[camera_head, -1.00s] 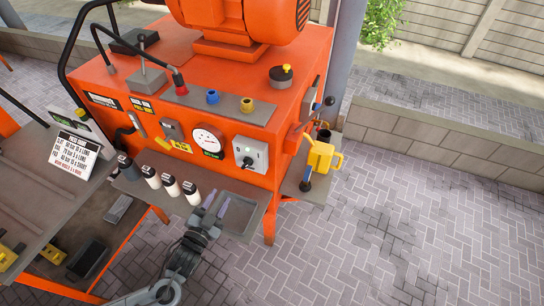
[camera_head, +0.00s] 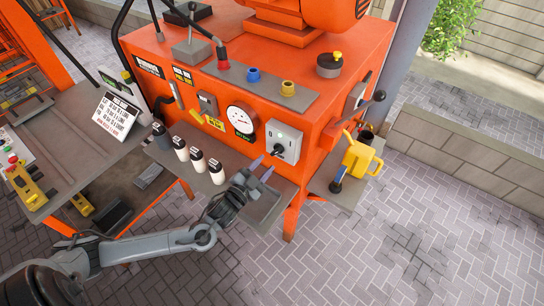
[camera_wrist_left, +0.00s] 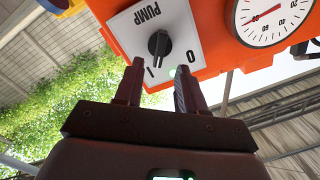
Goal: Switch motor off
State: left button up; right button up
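The orange machine (camera_head: 215,65) carries a grey switch box (camera_head: 284,141) with a black rotary knob on its front. In the left wrist view this is a white plate (camera_wrist_left: 137,28) marked PUMP, with the black knob (camera_wrist_left: 159,45) between the marks I and 0. A plain motor label is not readable. My left gripper (camera_head: 262,168) is open and empty, just in front of and below the switch box. In the left wrist view its two fingers (camera_wrist_left: 157,88) stand apart, their tips just short of the knob. My right gripper is not in view.
A round gauge (camera_head: 241,121) sits left of the switch box. Several bottles (camera_head: 198,161) stand on the shelf beneath. A yellow can (camera_head: 361,155) stands on the right side shelf. Red, blue and yellow buttons (camera_head: 253,75) line the top ledge.

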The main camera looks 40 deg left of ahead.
aim_at(275, 154)
pick_arm(q)
jog(key=shift+w+a, duration=0.2)
jog(key=shift+w, duration=2.4)
grip_shut()
